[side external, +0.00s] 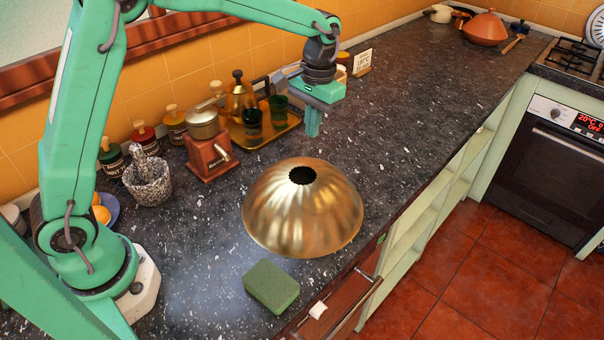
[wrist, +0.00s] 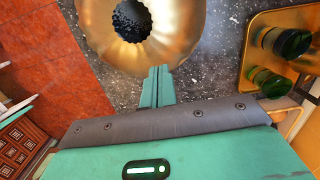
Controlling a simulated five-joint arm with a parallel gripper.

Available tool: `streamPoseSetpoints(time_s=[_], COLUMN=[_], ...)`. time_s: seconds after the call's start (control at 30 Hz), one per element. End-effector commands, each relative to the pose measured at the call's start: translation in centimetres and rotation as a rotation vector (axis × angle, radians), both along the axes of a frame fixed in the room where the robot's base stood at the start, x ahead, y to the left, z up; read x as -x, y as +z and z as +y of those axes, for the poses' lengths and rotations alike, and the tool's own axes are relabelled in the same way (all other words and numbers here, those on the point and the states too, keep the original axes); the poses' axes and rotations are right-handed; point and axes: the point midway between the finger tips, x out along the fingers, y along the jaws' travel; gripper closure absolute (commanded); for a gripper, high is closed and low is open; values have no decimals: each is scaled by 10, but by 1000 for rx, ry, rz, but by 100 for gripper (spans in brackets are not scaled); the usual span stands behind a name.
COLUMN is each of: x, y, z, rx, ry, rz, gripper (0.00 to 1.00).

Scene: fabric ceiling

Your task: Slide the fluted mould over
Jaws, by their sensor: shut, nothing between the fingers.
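The fluted mould (side external: 300,212) is a gold, dome-shaped metal form with a dark hole at its top. It sits on the dark speckled counter near the front edge. In the wrist view the mould (wrist: 160,40) fills the top middle, with its dark hole showing. My gripper (side external: 312,125) is shut and empty, pointing down above the counter behind the mould in the side view. In the wrist view the fingertips (wrist: 159,72) are together close to the mould's rim; I cannot tell whether they touch it.
A green sponge (side external: 271,287) lies in front of the mould, near the counter edge. A brass tray (side external: 262,139) with dark glasses stands behind, beside a coffee grinder (side external: 207,150) and a stone mortar (side external: 148,180). The counter right of my gripper is clear.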

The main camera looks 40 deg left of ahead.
Motion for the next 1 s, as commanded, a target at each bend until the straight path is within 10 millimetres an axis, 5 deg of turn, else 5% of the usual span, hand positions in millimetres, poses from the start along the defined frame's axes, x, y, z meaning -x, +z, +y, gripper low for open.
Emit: streamPoseSetpoints(time_s=[0.33, 1.0], x=[-23, -10], y=[-44, -46], z=[-15, -17], rx=[-17, -19], ry=[3, 2], rz=[77, 81], gripper=[100, 100])
